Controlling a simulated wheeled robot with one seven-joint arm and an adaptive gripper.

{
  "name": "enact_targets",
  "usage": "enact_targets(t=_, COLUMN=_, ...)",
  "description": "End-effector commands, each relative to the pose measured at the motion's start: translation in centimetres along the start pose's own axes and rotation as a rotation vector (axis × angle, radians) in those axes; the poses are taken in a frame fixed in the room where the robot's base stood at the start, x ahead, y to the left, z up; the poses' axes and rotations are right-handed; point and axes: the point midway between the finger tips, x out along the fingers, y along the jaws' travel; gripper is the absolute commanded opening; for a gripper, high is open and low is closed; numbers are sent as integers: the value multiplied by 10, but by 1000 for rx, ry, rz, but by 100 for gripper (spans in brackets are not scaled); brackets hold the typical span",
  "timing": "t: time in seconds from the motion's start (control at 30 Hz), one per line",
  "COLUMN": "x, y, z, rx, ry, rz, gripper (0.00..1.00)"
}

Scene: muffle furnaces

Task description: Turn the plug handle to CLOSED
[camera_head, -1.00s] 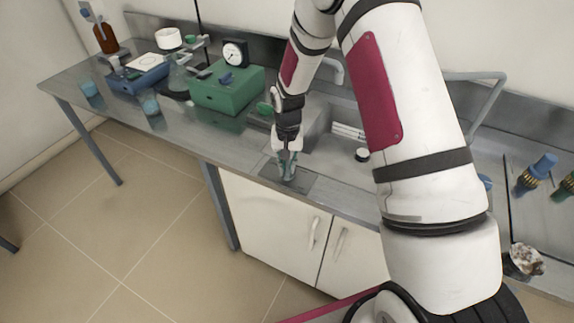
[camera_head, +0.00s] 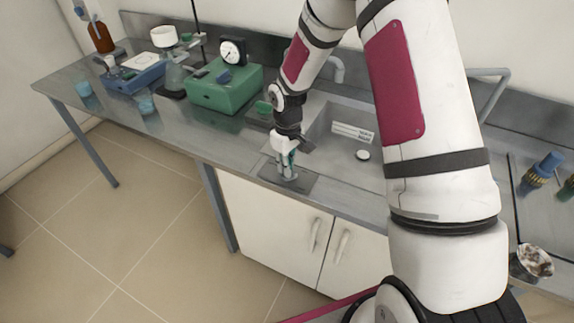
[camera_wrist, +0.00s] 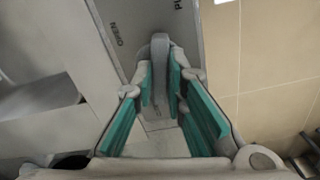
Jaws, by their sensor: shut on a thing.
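The plug handle (camera_wrist: 160,57) is a grey upright lever in the wrist view, standing between the teal-padded fingers of my gripper (camera_wrist: 161,85). My gripper is shut on it near the fingertips. The lever rises from a grey plate (camera_wrist: 188,32) marked OPEN on the left, with part of another word at the top edge. No CLOSED mark is readable. In the head view my gripper (camera_head: 287,170) points down at the plate (camera_head: 308,184) by the counter's front edge. The handle is mostly hidden there.
The sink basin (camera_head: 345,140) lies just behind and right of my gripper. A green box (camera_head: 225,88) with a dial gauge (camera_head: 232,52) stands to the left. White cabinet doors (camera_head: 275,235) are below the counter.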

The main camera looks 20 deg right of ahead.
Motion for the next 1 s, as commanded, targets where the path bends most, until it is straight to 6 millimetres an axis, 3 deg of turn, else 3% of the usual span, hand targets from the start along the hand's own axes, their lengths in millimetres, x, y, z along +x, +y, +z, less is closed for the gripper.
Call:
enact_targets(t=0.4, x=-1, y=1, z=-1, rx=-228, ry=2, rz=1, gripper=0)
enact_targets(t=1.0, x=-1, y=1, z=-1, rx=-278, ry=2, rz=2, gripper=0)
